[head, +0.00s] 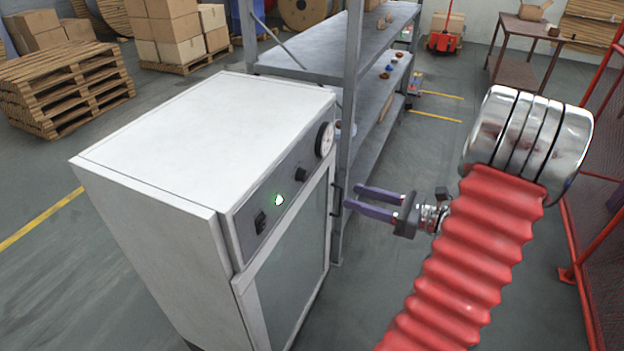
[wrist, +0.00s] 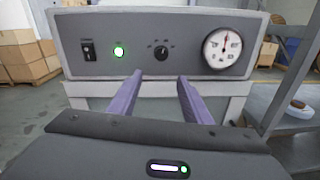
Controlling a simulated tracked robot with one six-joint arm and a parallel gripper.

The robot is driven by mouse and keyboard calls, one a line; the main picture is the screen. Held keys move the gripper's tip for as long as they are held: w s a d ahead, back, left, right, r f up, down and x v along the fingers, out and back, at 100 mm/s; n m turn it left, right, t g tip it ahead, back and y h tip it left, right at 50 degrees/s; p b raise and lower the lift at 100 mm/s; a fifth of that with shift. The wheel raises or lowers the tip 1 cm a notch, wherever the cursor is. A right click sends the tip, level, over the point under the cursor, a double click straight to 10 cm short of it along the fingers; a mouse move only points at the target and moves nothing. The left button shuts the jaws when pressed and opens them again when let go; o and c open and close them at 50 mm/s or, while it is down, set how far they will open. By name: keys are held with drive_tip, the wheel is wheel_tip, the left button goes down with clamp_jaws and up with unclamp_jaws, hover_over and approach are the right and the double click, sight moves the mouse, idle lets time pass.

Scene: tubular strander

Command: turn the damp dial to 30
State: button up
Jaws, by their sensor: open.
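A white cabinet (head: 190,130) has a grey control panel (wrist: 190,25) along the top of its front. The labels and numbers are too small to read. My gripper (head: 352,198) is open and empty, out in front of the cabinet and apart from it. In the wrist view its two purple fingers (wrist: 160,77) point at the panel, with their tips just below the knob in the picture.
A round white gauge (wrist: 221,48) is right of the knob. A lit green lamp (wrist: 119,51) and a black rocker switch (wrist: 88,50) are to the left. A dark door handle (head: 337,198) projects below the panel. Grey shelving (head: 310,58) stands close behind the cabinet.

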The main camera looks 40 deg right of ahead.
sight(306, 177)
drive_tip(key=shift+d+r, duration=0.1)
drive_tip(key=shift+r, duration=0.25)
drive_tip(key=shift+w, duration=0.1)
drive_tip(key=x, duration=1.4)
drive_tip(key=c, duration=1)
drive_tip(key=shift+c, duration=0.2)
